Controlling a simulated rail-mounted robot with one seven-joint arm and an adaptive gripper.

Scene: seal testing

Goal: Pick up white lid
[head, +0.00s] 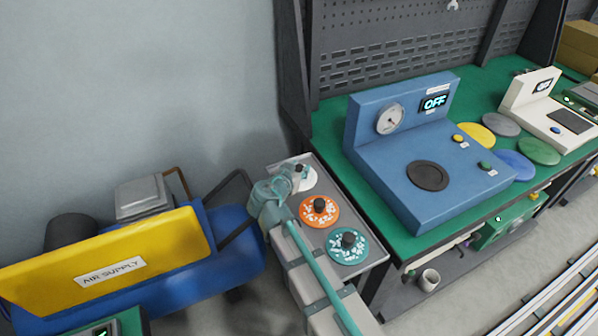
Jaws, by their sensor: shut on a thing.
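The white lid (309,180) lies at the back end of a small grey side table (372,249), partly hidden by my gripper. Its dark knob (301,169) shows at the gripper's tip. My teal gripper (294,178) reaches down over the lid from the left and is shut on its knob. The lid looks flat and at table level; I cannot tell whether it touches the surface. An orange speckled lid (331,213) and a teal speckled lid (349,256), each with a black knob, lie nearer in a row on the same table.
A blue tester (392,170) with a gauge and an OFF display stands on the green workbench (334,126) at right. Coloured discs (515,165) lie beside it. A blue and yellow air supply unit (200,246) stands at left. A dark pegboard (395,45) rises behind.

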